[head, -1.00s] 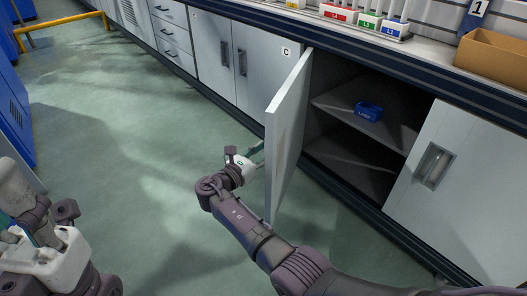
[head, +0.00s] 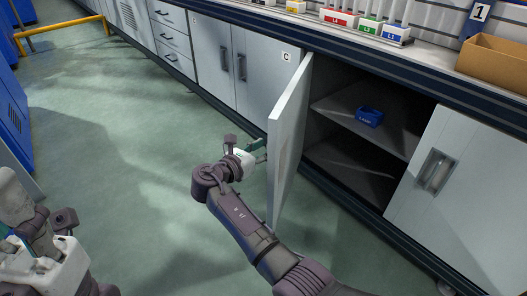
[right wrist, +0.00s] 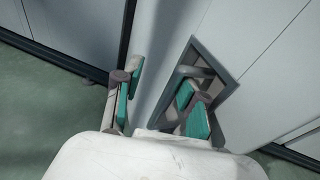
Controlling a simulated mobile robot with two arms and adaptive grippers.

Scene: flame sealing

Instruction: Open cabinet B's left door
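The cabinet's left door (head: 288,135) stands wide open, swung out over the floor. Its outer face and recessed handle (right wrist: 186,76) show in the right wrist view. My right gripper (head: 256,152) is at the door's outer side, partly hidden by the door's edge in the head view. In the right wrist view its teal-padded fingers (right wrist: 160,98) are apart, one set at the handle recess and the other to its left. I cannot tell whether they touch the door. My left gripper (head: 40,268) is low at the left, its fingertips not clear.
The open cabinet has a shelf (head: 345,112) with a blue box (head: 369,116). The closed right door (head: 460,180) has a recessed handle. Cabinet C (head: 225,62) stands to the left, shut. Racks and a cardboard box (head: 495,62) are on the counter. The green floor is clear.

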